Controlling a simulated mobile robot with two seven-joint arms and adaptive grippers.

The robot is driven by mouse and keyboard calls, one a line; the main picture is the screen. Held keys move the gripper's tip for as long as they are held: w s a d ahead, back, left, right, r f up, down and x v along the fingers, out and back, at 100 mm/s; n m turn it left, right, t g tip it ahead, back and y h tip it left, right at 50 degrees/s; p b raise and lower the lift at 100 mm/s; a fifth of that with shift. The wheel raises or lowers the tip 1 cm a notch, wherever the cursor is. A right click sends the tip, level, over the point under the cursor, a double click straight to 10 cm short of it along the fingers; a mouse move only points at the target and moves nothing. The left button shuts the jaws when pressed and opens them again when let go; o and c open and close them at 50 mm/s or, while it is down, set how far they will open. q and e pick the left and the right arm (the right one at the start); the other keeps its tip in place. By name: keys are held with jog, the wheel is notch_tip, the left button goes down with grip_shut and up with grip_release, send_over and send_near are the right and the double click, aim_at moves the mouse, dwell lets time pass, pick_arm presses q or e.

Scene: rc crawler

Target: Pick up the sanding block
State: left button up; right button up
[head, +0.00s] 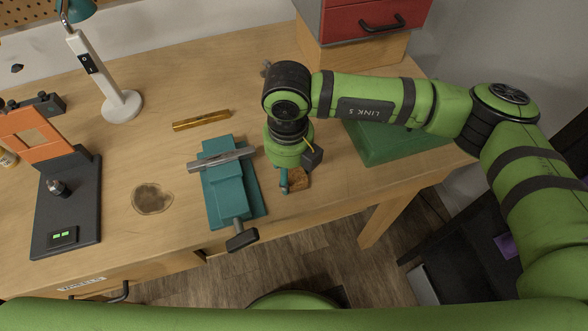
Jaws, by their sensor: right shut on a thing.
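The sanding block (300,179) is a small brown block at the front part of the wooden workbench, just right of the teal vise. My right gripper (285,185) points down at the block's left side and is shut on it. The gripper body hides part of the block, and I cannot tell whether the block is touching the bench or just above it. My left gripper is not in view.
The teal vise (228,190) with a metal bar across it stands close left of my right gripper. A green mat (385,145) lies to the right. A yellow level (201,120), a white lamp (120,105) and an orange-and-black device (70,205) stand farther left. A red drawer unit (345,22) is behind.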

jog(key=shift+r, duration=0.1)
jog(key=shift+r+b, duration=0.4)
jog(key=shift+r, duration=0.15)
notch_tip(320, 180, up, 3)
jog(key=shift+d+f+b, duration=0.1)
jog(key=shift+d+b, duration=0.05)
jog(key=shift+b, duration=0.6)
jog(key=s+d+r+b, duration=0.1)
jog(key=s+d+r, duration=0.1)
jog(key=s+d+r+b, duration=0.1)
jog(key=s+d+r, duration=0.1)
jog(key=d, duration=0.1)
jog(key=s+d+r, duration=0.2)
jog(key=shift+s+d+b, duration=0.35)
jog(key=shift+s+b, duration=0.05)
jog(key=shift+s+d+r, duration=0.45)
jog(key=o, duration=0.4)
jog(key=c, duration=0.3)
